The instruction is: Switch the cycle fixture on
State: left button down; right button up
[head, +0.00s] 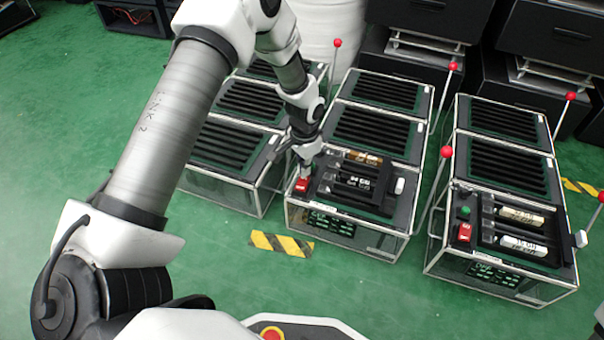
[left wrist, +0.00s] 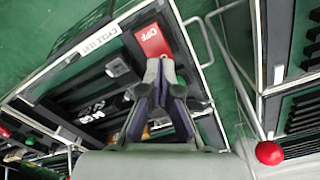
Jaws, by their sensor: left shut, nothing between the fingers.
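The cycle fixture (head: 345,221) is the middle caged box in the head view. Its label (left wrist: 88,42) in the left wrist view reads CYCLE, the rest hard to read. At its front left corner sits a red switch (head: 302,185); in the left wrist view the switch (left wrist: 151,41) shows the word OFF. My left gripper (head: 304,168) is shut and empty. In the left wrist view its fingertips (left wrist: 160,66) are together at the lower edge of the red switch; whether they touch it I cannot tell. My right gripper is not in view.
A similar fixture (head: 500,266) with a red switch (head: 464,232) and green button stands on the right. Another row of boxes (head: 226,150) stands on the left. Thin levers with red balls (head: 447,151) rise beside the boxes. Green floor is clear in front.

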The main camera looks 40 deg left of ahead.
pick_arm(q)
jog(key=shift+f+b, duration=0.4)
jog(key=shift+f, duration=0.85)
dwell(0.6)
notch_tip(320, 180, up, 7)
jog(key=p, duration=0.8)
jog(key=shift+r, duration=0.1)
